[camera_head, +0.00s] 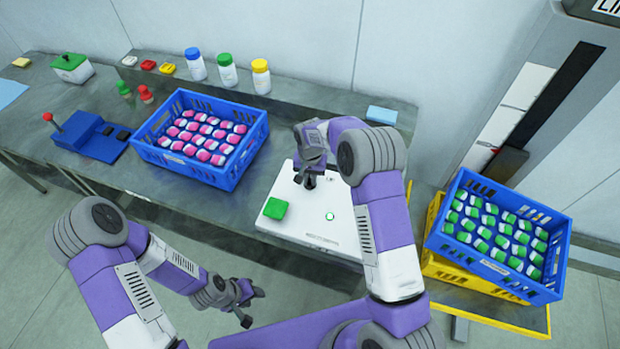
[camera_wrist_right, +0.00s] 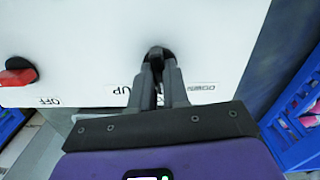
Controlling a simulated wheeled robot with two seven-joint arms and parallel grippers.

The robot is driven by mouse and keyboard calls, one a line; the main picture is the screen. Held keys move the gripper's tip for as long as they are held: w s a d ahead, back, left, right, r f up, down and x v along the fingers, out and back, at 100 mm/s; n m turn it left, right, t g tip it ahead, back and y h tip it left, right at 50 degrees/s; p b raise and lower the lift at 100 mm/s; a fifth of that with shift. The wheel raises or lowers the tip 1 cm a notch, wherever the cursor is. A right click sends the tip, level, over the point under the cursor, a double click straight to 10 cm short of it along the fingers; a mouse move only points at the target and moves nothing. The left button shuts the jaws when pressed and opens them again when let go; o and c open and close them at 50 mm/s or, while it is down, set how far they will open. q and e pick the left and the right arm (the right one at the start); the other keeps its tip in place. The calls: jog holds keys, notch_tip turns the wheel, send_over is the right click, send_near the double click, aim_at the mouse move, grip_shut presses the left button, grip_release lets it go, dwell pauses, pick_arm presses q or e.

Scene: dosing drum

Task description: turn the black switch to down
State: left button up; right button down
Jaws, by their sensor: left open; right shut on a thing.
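The black switch (camera_wrist_right: 158,52) sits on the face of the white box, seen in the right wrist view, between the labels UP (camera_wrist_right: 137,84) and DOWN (camera_wrist_right: 197,88). My right gripper (camera_wrist_right: 160,66) is shut on the switch, and its fingers cover much of it, so its exact angle is hard to tell. In the head view the right gripper (camera_head: 309,184) is at the back left of the white box (camera_head: 300,228), and the switch is hidden there. My left gripper (camera_head: 247,305) is open and empty, low in front of the table.
A red switch (camera_wrist_right: 17,76) by an OFF label is on the same box face. A green button (camera_head: 276,208) is on the box top. A blue crate of pink-and-white items (camera_head: 236,178) stands left of the box; another crate (camera_head: 487,268) stands right.

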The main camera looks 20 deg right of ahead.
jog(key=n+b, duration=0.1)
jog(key=n, duration=0.2)
jog(key=shift+n+b, duration=0.55)
jog(key=shift+n, duration=1.45)
jog(key=c, duration=1.1)
grip_release()
notch_tip(320, 180, up, 8)
jog(key=shift+f, duration=0.15)
